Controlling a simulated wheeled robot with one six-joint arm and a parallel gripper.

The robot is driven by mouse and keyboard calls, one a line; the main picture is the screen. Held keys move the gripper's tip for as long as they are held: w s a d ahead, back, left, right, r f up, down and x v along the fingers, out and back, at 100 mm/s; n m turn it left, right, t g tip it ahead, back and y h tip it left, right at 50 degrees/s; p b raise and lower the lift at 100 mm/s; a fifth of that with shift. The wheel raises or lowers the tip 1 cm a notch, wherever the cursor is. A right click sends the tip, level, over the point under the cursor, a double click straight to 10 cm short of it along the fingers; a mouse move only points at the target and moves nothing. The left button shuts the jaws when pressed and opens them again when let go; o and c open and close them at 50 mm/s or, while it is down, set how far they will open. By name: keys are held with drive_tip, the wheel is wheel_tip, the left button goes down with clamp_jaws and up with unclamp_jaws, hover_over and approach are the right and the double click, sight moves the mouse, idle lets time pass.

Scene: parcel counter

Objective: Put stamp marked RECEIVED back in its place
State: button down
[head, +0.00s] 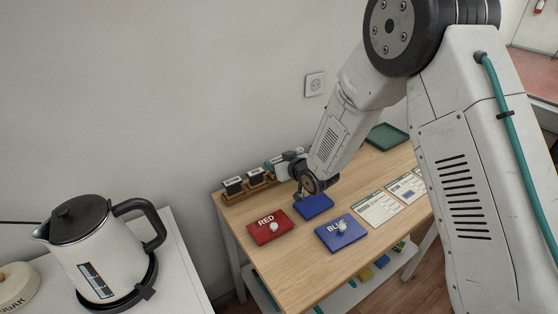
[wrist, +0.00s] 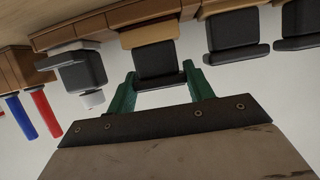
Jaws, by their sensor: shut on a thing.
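My gripper (wrist: 160,88) has green fingers on both sides of a dark stamp (wrist: 155,62) and is shut on it. The stamp is at a light wooden slot piece (wrist: 150,32) of the rack; I cannot tell whether it is fully seated. Its label does not show, so I cannot read RECEIVED. In the head view my gripper (head: 275,165) is at the right part of the wooden stamp rack (head: 250,191), at the back left of the table. Two dark stamps with pale labels, a left one (head: 233,183) and a middle one (head: 254,173), stand in the rack.
Printed forms (head: 377,209) and a green tray (head: 388,137) are farther right. A wall is close behind the rack.

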drive_tip(key=shift+f, duration=0.45)
idle(0.3)
drive_tip(key=c, duration=0.8)
unclamp_jaws()
drive_tip(key=shift+s+d, duration=0.1)
drive_tip(key=shift+v, duration=2.5)
drive_tip(key=o, duration=0.6)
drive_tip(key=shift+r, duration=0.1)
